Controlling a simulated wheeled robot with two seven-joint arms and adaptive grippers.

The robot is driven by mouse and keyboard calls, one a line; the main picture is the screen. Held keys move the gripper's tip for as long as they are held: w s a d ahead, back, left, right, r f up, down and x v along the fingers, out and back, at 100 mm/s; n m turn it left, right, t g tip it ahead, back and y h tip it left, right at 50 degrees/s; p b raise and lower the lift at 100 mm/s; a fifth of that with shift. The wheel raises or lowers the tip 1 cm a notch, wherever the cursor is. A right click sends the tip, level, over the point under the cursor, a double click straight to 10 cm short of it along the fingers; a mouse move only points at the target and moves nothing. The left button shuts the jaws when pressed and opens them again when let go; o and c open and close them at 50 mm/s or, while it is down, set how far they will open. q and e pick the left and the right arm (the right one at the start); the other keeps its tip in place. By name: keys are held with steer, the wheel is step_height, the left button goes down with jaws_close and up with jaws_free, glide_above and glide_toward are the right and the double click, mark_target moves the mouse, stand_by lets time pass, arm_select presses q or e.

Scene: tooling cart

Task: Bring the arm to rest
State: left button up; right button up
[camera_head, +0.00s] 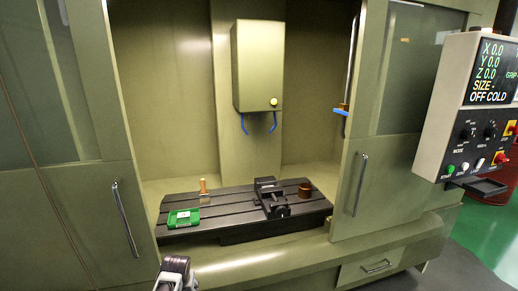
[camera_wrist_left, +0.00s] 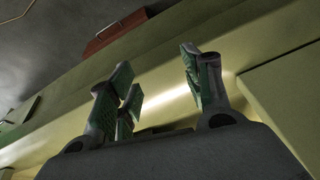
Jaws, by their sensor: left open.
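My left gripper (camera_head: 175,272) shows at the bottom edge of the head view, in front of the machine's front ledge and below its black slotted table (camera_head: 225,222). In the left wrist view its fingers with green pads (camera_wrist_left: 162,88) stand apart with nothing between them. It is open and empty, clear of the things on the table. My right gripper is not in view.
On the table are a green tray (camera_head: 184,218), a small wooden-handled object (camera_head: 203,187), a black vise (camera_head: 270,197) and a brown cylinder (camera_head: 305,190). The machine doors (camera_head: 90,210) stand either side. A control panel (camera_head: 470,110) juts out at the right.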

arm_select(q)
steer(key=s+d+f+m, duration=0.1)
steer(key=s+f, duration=0.6)
steer(key=f, duration=0.3)
steer(key=s+f+g, duration=0.1)
steer(key=s+f, duration=0.5)
steer(key=f, duration=0.5)
steer(key=s+d+f+m, duration=0.1)
steer(key=s+f, duration=0.6)
steer(key=f, duration=0.3)
steer(key=s+f, duration=0.5)
steer(key=s, duration=0.6)
steer(key=s+f+g+b, duration=0.1)
steer(key=s+f, duration=0.4)
steer(key=s, duration=0.6)
steer(key=s+a+f+m+h, duration=0.1)
steer(key=s+f, duration=0.4)
steer(key=s, duration=0.6)
steer(key=shift+s+b, duration=0.15)
steer(key=shift+b, duration=0.2)
